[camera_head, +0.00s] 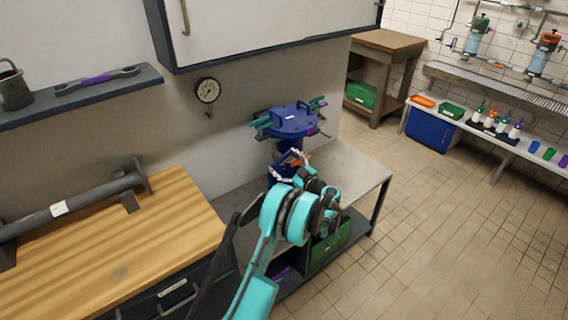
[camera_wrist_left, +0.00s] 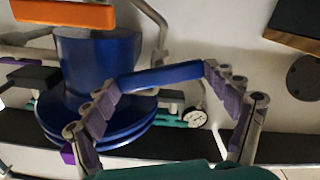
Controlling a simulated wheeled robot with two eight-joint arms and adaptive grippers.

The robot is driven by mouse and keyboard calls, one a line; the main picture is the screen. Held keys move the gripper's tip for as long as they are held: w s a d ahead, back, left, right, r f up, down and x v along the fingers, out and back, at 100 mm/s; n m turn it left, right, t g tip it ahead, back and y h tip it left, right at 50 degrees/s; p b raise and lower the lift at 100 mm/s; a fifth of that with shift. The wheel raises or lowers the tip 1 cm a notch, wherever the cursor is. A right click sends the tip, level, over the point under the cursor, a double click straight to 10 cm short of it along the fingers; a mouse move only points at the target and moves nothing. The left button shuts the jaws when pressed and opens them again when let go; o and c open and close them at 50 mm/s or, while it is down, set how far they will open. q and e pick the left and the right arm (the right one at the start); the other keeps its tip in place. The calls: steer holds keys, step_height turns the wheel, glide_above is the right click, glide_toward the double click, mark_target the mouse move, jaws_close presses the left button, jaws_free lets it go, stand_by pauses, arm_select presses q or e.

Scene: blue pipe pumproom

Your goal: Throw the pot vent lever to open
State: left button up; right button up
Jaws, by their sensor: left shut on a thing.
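The dark blue pot (camera_head: 290,121) with a wide round flange stands on the grey bench by the wall. In the left wrist view its blue body and stacked flanges (camera_wrist_left: 95,60) fill the left side. My left gripper (camera_head: 287,164) is in front of the pot, below the flange. Its fingertips are shut on a blue bar-like lever (camera_wrist_left: 160,77), which spans between them. An orange handle (camera_wrist_left: 65,14) shows at the upper left of the wrist view, apart from the fingers. My wrist partly hides the lower pot in the head view. My right gripper is not in view.
A pressure gauge (camera_head: 207,91) is on the wall left of the pot. A wall cabinet (camera_head: 265,25) hangs above. A wooden bench (camera_head: 120,230) with a grey pipe lies to the left. Open tiled floor (camera_head: 430,230) is at the right.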

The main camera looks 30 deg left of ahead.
arm_select(q)
steer(key=n, duration=0.3)
steer(key=shift+n+b, duration=0.4)
steer(key=n, duration=0.3)
steer(key=shift+n+b, duration=0.3)
steer(key=n, duration=0.3)
steer(key=shift+f+n, duration=0.1)
steer(key=shift+n, duration=0.2)
steer(key=shift+a+n+b, duration=0.1)
steer(key=shift+n+b, duration=0.3)
steer(key=shift+n, duration=1.2)
steer(key=o, duration=1)
